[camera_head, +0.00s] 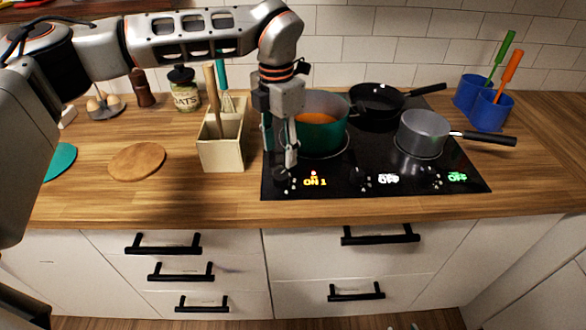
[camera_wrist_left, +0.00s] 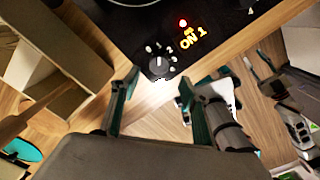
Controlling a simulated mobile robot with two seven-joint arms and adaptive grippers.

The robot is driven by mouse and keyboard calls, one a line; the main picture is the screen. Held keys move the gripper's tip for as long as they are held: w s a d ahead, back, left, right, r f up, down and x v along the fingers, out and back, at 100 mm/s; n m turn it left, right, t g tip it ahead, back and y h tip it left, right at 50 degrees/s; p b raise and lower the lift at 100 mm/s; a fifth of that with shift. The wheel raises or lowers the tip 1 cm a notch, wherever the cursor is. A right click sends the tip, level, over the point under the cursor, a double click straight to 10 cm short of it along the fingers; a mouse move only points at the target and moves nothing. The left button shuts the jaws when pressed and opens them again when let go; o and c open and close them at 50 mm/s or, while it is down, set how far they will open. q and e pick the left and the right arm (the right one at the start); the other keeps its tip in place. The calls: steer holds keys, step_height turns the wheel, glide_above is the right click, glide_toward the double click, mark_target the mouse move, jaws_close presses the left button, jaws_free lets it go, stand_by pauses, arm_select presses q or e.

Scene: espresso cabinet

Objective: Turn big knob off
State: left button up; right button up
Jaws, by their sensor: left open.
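The black cooktop (camera_head: 320,185) is set in the wooden counter. Its big knob (camera_wrist_left: 159,66) shows in the left wrist view, with marks around it and a lit orange "ON 1" and red light beside it. In the head view the knob is at the front left of the cooktop, partly hidden by my left gripper (camera_head: 281,160). My left gripper (camera_wrist_left: 155,98) is open. In the wrist view the knob appears beyond and between its two fingertips. Whether they touch it cannot be told.
A green pot (camera_head: 318,138) with orange contents stands close behind my left gripper. A grey saucepan (camera_head: 422,133) and a black pan (camera_head: 376,98) are on the cooktop. A cream utensil holder (camera_head: 221,150) stands just left.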

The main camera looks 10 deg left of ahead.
mark_target(280, 174)
arm_select(q)
steer(key=shift+f+p, duration=0.3)
steer(key=shift+f, duration=3.5)
steer(key=c, duration=1.1)
